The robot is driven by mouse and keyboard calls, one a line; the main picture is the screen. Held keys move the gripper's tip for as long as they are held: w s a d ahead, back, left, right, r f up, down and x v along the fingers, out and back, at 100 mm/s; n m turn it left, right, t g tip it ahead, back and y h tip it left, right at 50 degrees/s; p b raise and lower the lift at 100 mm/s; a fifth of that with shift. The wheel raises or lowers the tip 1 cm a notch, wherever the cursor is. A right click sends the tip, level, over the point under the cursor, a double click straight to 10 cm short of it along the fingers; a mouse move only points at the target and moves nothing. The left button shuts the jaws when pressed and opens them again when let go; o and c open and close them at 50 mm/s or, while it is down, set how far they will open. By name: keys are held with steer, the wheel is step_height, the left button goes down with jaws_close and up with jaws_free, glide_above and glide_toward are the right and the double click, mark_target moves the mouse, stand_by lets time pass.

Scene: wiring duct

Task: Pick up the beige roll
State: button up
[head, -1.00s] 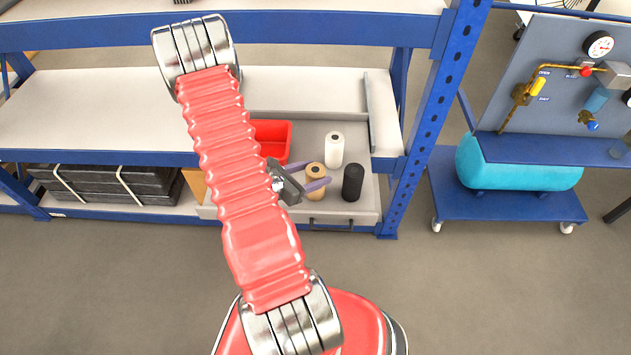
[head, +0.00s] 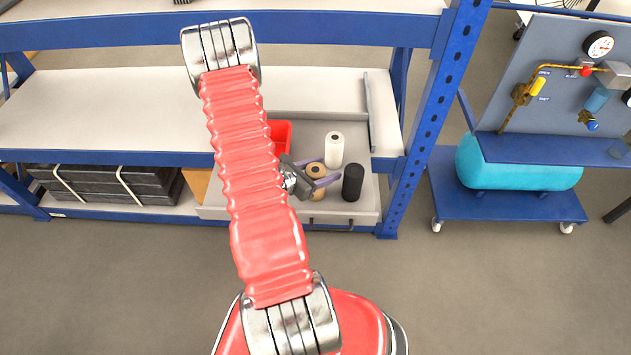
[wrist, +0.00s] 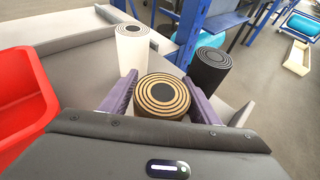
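The beige roll (head: 316,169) stands upright in the open grey drawer, partly hidden by my gripper in the head view. In the wrist view its ringed brown top with a dark centre (wrist: 162,94) lies between my two purple fingers. My gripper (wrist: 163,80) is open, with one finger on each side of the roll. The gaps between fingers and roll look small, and I cannot tell whether either finger touches it. In the head view my gripper (head: 329,171) reaches in over the drawer from the left.
A white roll (head: 334,150) stands behind the beige roll and a black roll (head: 352,182) stands to its right, both close by. A red bin (head: 281,137) is at the drawer's left. The blue shelf post (head: 422,125) rises right of the drawer. The shelf board (head: 110,110) is clear.

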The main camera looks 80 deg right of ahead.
steer(key=c, duration=0.8)
steer(key=shift+o, duration=0.2)
step_height(320, 180, up, 10)
stand_by(0.5)
